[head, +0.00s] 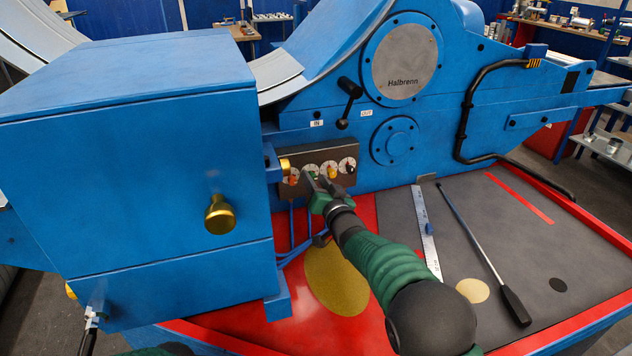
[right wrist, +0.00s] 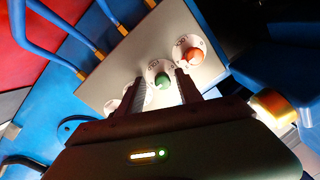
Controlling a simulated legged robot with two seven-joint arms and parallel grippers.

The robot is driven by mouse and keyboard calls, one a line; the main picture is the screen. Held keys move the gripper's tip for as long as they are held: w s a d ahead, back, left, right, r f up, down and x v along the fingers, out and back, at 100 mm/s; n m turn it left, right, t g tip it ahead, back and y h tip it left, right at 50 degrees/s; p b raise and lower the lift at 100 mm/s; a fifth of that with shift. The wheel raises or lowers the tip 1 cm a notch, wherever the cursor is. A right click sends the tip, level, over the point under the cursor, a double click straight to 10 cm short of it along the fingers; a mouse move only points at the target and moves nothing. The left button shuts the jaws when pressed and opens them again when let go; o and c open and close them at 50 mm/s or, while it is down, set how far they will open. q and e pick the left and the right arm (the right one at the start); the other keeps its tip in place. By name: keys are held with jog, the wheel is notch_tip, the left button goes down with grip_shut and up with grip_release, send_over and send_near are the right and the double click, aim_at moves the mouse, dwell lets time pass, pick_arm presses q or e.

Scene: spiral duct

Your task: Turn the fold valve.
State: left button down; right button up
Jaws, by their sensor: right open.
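A dark valve panel (head: 320,158) on the front of the blue machine carries a row of round white dials with coloured knobs. Contact cannot be told. My left gripper is not in view.
A large blue box (head: 130,160) with a brass knob (head: 219,214) stands left of the panel. A black lever (head: 348,100) is above it. A ruler (head: 425,230) and a black-handled rod (head: 485,250) lie on the grey mat at right. Blue pipes run below the panel.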

jog(key=shift+a, duration=0.25)
jog(key=c, duration=0.4)
grip_shut()
jog(key=shift+d, duration=0.1)
jog(key=shift+n, duration=0.3)
jog(key=shift+s+f+n+h+b, duration=0.15)
jog(key=shift+n+b, duration=1.95)
jog(key=shift+n, duration=2.1)
jog(key=shift+w+f+n+h+b, duration=0.1)
jog(key=shift+n+h+b, duration=0.15)
jog(key=shift+n+b, duration=2.9)
jog(key=shift+n+p, duration=1.05)
jog(key=shift+n, duration=0.1)
